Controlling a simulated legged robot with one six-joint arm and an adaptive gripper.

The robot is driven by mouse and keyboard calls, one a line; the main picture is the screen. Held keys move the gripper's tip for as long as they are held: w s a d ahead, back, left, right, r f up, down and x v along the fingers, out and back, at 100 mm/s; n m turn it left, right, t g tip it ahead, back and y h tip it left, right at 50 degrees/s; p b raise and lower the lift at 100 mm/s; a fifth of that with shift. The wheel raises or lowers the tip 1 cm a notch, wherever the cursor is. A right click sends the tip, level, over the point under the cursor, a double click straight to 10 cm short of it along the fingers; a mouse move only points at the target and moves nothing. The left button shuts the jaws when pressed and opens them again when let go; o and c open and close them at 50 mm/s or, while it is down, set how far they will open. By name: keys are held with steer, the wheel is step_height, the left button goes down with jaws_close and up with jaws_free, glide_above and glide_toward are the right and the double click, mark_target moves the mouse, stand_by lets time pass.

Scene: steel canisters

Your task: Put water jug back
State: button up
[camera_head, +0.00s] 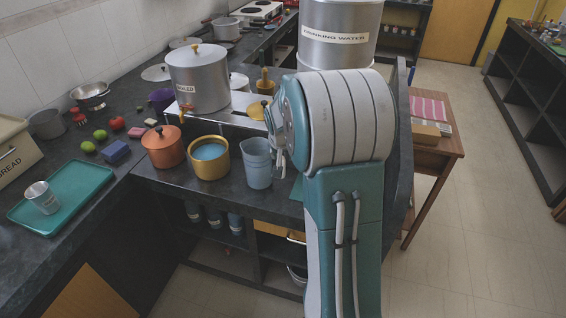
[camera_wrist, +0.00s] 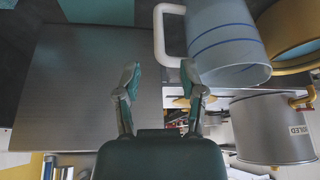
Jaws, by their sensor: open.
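The water jug (camera_head: 257,163) is a translucent blue jug standing on the dark counter, just left of my arm. In the wrist view the jug (camera_wrist: 222,42) is at the upper right, with blue bands and a white handle (camera_wrist: 160,32) on its left side. My gripper (camera_wrist: 160,80) is open and empty, its two fingers apart. The handle lies just beyond the fingertips, roughly between them; I see no contact. In the head view my arm hides most of the gripper, and the visible part is beside the jug's right side.
A yellow pot (camera_head: 209,170) and an orange pot (camera_head: 163,148) stand left of the jug. A steel canister (camera_head: 199,80) stands behind them. A canister marked DRINKING WATER (camera_head: 340,20) rises behind my arm. A teal tray (camera_head: 85,180) holds a metal cup (camera_head: 42,197).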

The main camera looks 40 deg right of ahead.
steer(key=s+a+r+n+t+y, duration=0.1)
steer(key=s+a+r+n, duration=0.3)
steer(key=s+a+r, duration=1)
steer(key=s+a+n+y, duration=0.1)
steer(key=s+a+n, duration=0.2)
steer(key=s+a, duration=0.6)
steer(key=s, duration=0.3)
steer(key=shift+a+n+t+y, duration=0.4)
